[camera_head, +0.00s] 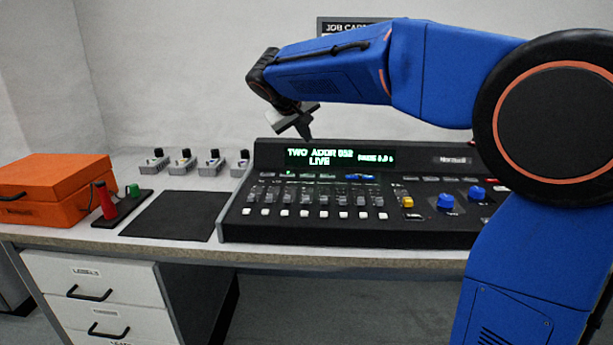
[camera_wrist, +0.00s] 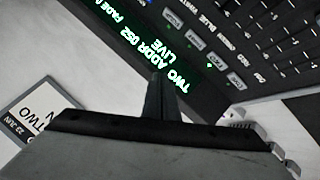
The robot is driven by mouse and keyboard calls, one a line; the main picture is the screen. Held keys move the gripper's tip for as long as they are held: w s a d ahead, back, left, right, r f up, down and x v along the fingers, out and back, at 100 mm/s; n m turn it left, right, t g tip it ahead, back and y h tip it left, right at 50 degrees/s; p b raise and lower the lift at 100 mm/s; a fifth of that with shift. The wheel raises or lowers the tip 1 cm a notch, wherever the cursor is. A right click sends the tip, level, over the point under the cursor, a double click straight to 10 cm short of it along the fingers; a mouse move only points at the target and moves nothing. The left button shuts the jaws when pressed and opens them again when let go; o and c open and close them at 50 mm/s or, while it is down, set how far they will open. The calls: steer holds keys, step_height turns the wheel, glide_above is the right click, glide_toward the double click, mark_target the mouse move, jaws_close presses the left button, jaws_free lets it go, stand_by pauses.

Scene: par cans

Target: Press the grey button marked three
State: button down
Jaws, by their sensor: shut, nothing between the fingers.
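My gripper (camera_head: 306,131) is shut and empty, tilted downward above the back left part of the black control console (camera_head: 235,226). In the wrist view its closed fingertips (camera_wrist: 157,77) appear in front of the lit display, apart from the buttons. In the head view a row of small grey buttons runs under the display (camera_head: 335,159). The third from the left appears to be the button marked three (camera_head: 304,175); its label is too small to read there. In the wrist view that third button (camera_wrist: 195,42) shows in the slanted row, its lettering blurred.
The display reads "TWO ADDR 052 LIVE". A card (camera_wrist: 36,108) shows in the wrist view.

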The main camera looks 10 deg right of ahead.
steer(key=shift+f, duration=0.1)
glide_above(306, 179)
steer(key=shift+w+f, duration=0.15)
steer(key=shift+f, duration=4.15)
steer(key=shift+f, duration=0.1)
steer(key=shift+f, duration=0.35)
steer(key=shift+f, duration=0.35)
steer(key=shift+r, duration=0.8)
steer(key=shift+r, duration=2.5)
